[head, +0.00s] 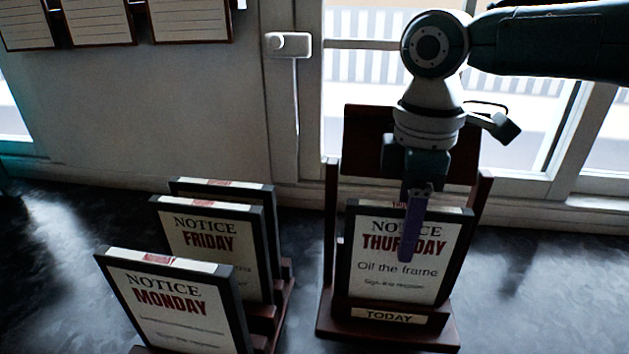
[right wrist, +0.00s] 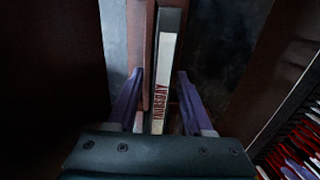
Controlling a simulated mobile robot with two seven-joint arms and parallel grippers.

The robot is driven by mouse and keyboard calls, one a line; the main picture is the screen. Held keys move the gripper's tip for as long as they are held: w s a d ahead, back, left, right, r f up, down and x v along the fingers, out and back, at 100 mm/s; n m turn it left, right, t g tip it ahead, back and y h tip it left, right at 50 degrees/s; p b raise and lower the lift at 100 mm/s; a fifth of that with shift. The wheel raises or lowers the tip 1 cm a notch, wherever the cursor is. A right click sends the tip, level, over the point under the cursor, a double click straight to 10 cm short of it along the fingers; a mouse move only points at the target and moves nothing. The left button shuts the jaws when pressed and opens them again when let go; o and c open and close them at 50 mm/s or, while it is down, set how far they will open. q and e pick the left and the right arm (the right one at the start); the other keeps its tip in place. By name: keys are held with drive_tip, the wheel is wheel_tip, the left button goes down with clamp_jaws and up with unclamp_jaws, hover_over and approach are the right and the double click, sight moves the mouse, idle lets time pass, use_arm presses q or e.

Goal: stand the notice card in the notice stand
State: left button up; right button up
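The notice card (head: 403,258) reads "NOTICE THURSDAY, Oil the frame" and has a dark frame. It stands nearly upright, leaning slightly back, in the dark wooden notice stand (head: 448,338) behind the "TODAY" label. My right gripper (head: 412,228) is at the card's top, with one purple finger in front of its face. In the right wrist view, the card's top edge (right wrist: 164,75) lies between my two fingers (right wrist: 160,88). They are apart, with gaps beside the card, so the gripper looks open. The card's lower edge is hidden behind the label ledge. My left gripper is not in view.
A stepped wooden rack (head: 284,300) at left holds a Monday card (head: 170,305), a Friday card (head: 215,250) and another behind. A window (head: 350,70) stands behind the stand. Wall cards (head: 190,20) hang at upper left. The dark counter (head: 540,290) is clear at right.

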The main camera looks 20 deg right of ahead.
wheel_tip(320, 180, up, 9)
drive_tip(key=shift+f+b, duration=0.1)
drive_tip(key=shift+b, duration=1.1)
drive_tip(key=shift+r, duration=0.55)
